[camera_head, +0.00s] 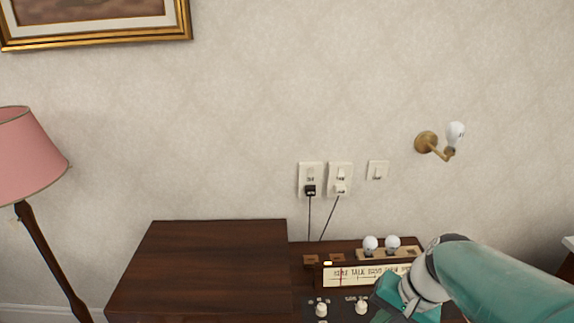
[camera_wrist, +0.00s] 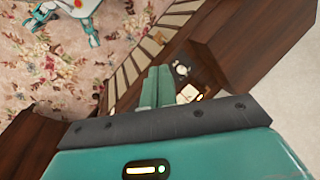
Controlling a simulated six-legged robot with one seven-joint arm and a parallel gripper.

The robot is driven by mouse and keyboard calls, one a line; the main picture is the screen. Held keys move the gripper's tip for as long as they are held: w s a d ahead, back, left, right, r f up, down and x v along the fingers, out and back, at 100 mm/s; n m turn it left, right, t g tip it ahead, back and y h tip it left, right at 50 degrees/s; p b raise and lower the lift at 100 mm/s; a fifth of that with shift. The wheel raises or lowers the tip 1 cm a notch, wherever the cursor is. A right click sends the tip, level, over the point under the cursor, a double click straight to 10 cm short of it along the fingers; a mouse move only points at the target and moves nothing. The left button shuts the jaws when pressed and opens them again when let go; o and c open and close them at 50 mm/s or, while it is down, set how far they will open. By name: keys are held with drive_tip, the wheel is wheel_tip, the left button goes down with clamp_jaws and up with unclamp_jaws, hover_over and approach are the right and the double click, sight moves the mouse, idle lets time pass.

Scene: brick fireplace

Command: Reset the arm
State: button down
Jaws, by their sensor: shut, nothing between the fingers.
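My arm comes in from the right in the camera_head view, with my teal gripper (camera_head: 388,296) low over the right part of the wooden radio console (camera_head: 205,262). In the camera_wrist view my gripper (camera_wrist: 158,72) is shut, its two teal fingers side by side with nothing between them. The fingers point over the console front, where a knob (camera_wrist: 182,70) and a lit dial panel (camera_wrist: 190,93) show beside them. I cannot tell whether the fingers touch the console.
Two white bulbs (camera_head: 381,244) stand on the console behind the dial strip (camera_head: 350,276). Wall outlets with plugs (camera_head: 325,180), a switch (camera_head: 377,170) and a brass wall lamp (camera_head: 428,142) are above. A pink floor lamp (camera_head: 28,158) stands left. Floral carpet (camera_wrist: 50,75) lies below.

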drive_tip(key=s+a+r+n+t+h, duration=0.2)
drive_tip(key=s+r+n+t+h, duration=0.1)
drive_tip(key=r, duration=0.5)
drive_tip(key=s+n+t, duration=0.1)
drive_tip(key=s+n, duration=0.1)
drive_tip(key=shift+s+a+n+h, duration=0.15)
drive_tip(key=shift+s+n+h, duration=0.15)
drive_tip(key=shift+h, duration=0.1)
drive_tip(key=shift+d, duration=0.2)
idle(0.4)
